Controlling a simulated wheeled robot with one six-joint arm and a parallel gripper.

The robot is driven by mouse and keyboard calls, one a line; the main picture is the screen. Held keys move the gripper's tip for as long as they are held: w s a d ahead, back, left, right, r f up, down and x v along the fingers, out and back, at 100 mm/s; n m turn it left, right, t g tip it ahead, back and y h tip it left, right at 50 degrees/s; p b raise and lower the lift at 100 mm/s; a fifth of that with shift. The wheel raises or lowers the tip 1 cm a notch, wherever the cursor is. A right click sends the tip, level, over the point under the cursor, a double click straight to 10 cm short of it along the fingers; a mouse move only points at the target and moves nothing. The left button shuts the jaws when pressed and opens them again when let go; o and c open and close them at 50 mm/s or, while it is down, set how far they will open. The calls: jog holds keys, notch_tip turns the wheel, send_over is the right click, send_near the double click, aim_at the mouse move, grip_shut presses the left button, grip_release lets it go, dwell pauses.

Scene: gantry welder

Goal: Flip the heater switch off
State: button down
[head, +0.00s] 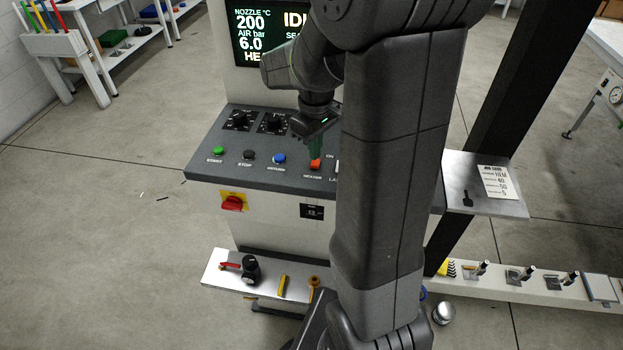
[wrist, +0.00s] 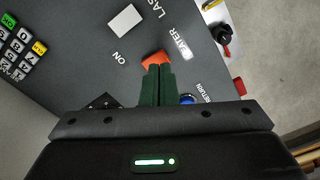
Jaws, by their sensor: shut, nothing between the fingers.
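The heater switch (head: 315,165) is a small orange-red rocker on the sloped grey control panel (head: 200,160), above the HEATER label. In the wrist view the orange switch (wrist: 156,58) shows just beyond my fingertips. My gripper (head: 316,152) points down at the switch, its dark green fingers shut with nothing between them. The fingertips (wrist: 158,68) overlap the near edge of the switch in the wrist view; I cannot tell whether they touch it. The fingers hide part of the switch, so its tilt is unclear.
A blue RETURN button (head: 279,158), a black STOP button (head: 249,154) and a green START button (head: 218,150) lie left of the switch. A white switch (wrist: 125,20) sits on its other side. Two knobs (head: 240,120) are behind. A red rotary switch (head: 233,203) is below.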

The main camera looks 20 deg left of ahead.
jog(key=shift+f+b, duration=0.9)
jog(key=shift+f, duration=0.35)
dwell(0.5)
jog(key=shift+r, duration=0.1)
notch_tip(320, 180, up, 7)
jog(key=p, duration=0.6)
jog(key=shift+f, duration=0.2)
notch_tip(320, 180, down, 7)
jog(key=b, duration=0.6)
jog(key=shift+r, duration=0.15)
dwell(0.4)
